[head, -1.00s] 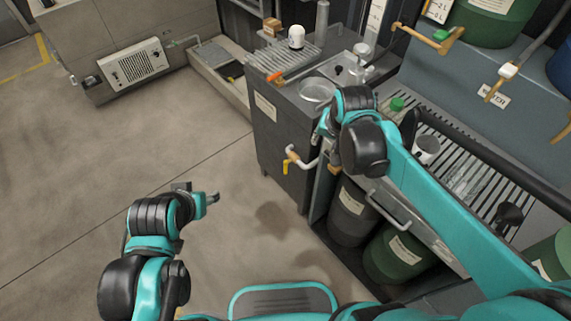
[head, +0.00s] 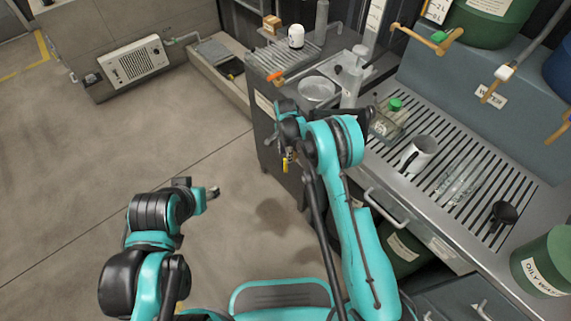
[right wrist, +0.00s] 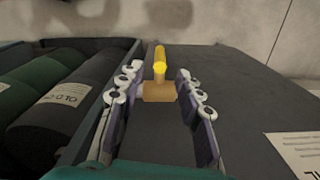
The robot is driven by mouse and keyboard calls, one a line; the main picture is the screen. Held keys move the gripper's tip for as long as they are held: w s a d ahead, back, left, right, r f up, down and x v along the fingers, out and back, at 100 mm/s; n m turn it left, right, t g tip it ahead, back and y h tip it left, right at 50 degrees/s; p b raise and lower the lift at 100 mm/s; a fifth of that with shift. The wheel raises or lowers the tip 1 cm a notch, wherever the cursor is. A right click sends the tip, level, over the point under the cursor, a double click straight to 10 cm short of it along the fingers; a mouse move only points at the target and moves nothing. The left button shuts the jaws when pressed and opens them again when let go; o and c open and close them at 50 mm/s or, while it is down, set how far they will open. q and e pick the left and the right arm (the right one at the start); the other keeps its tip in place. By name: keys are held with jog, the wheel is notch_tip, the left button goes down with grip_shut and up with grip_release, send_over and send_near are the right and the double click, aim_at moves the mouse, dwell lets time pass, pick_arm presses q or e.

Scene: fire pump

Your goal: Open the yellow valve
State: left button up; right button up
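The yellow valve handle (head: 285,163) shows in the head view at the side of the grey cabinet, partly hidden by my right gripper (head: 284,148). In the right wrist view the yellow handle (right wrist: 160,62) stands on a brass-coloured valve body (right wrist: 159,92). The right gripper's fingers (right wrist: 158,82) are spread on either side of the valve, with visible gaps, so it is open around it and not closed on it. My left gripper (head: 208,192) is over the floor at the left, away from the valve; its finger opening is unclear.
The grey cabinet (head: 262,127) carries a bowl (head: 317,91) on top. A slatted counter (head: 455,165) with a white mug (head: 418,153) lies to the right. The floor (head: 90,180) at left is clear.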

notch_tip(320, 180, down, 8)
jog(key=b, duration=0.3)
grip_shut()
